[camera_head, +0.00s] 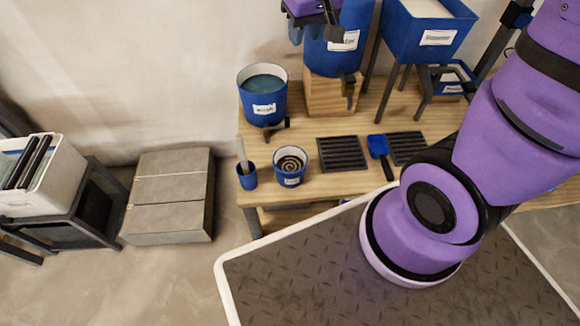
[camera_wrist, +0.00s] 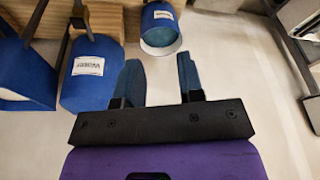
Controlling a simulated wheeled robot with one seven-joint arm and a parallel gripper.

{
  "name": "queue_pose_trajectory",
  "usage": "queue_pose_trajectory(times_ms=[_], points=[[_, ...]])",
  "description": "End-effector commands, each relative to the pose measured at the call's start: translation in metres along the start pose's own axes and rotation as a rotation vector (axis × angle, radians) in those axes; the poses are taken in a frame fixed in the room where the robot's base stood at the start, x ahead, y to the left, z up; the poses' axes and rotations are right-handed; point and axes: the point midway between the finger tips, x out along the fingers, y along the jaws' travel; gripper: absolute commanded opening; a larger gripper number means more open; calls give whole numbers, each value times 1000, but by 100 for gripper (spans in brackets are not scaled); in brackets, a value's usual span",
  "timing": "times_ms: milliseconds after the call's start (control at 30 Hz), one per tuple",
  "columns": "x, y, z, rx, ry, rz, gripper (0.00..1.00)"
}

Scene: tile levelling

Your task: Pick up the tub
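Two open blue tubs with white labels stand on the wooden bench in the head view. The larger tub (camera_head: 264,108) stands at the back left and has grey-blue contents. The smaller tub (camera_head: 290,178) is nearer the front and shows a spiral inside. My gripper (camera_head: 305,38) is at the top of the head view, above and right of the larger tub in the picture. In the wrist view my gripper (camera_wrist: 159,82) has its two blue fingers apart with nothing between them. A labelled blue tub (camera_wrist: 160,18) is beyond the fingertips, apart from them.
A large blue container (camera_head: 325,62) stands on a wooden block, beside a blue hopper (camera_head: 418,42) on legs. A small blue cup (camera_head: 247,180) holds a tool. Dark grates (camera_head: 341,154) and a blue scoop (camera_head: 378,147) lie right. A white crate (camera_head: 58,170) stands far left.

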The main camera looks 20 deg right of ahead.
Motion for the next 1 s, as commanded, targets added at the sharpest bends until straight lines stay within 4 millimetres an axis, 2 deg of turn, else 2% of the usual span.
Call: queue_pose_trajectory(times_ms=[33, 233, 467, 667, 800, 1000], points=[[20, -4, -4, -5, -23, -1, 35], [89, -18, -14, -19, -74, -3, 35], [173, -34, -8, -34, -135, -3, 35], [247, -47, 12, -49, -187, 1, 35], [296, -53, 34, -57, -221, 5, 35], [346, -58, 62, -68, -255, 10, 35]])
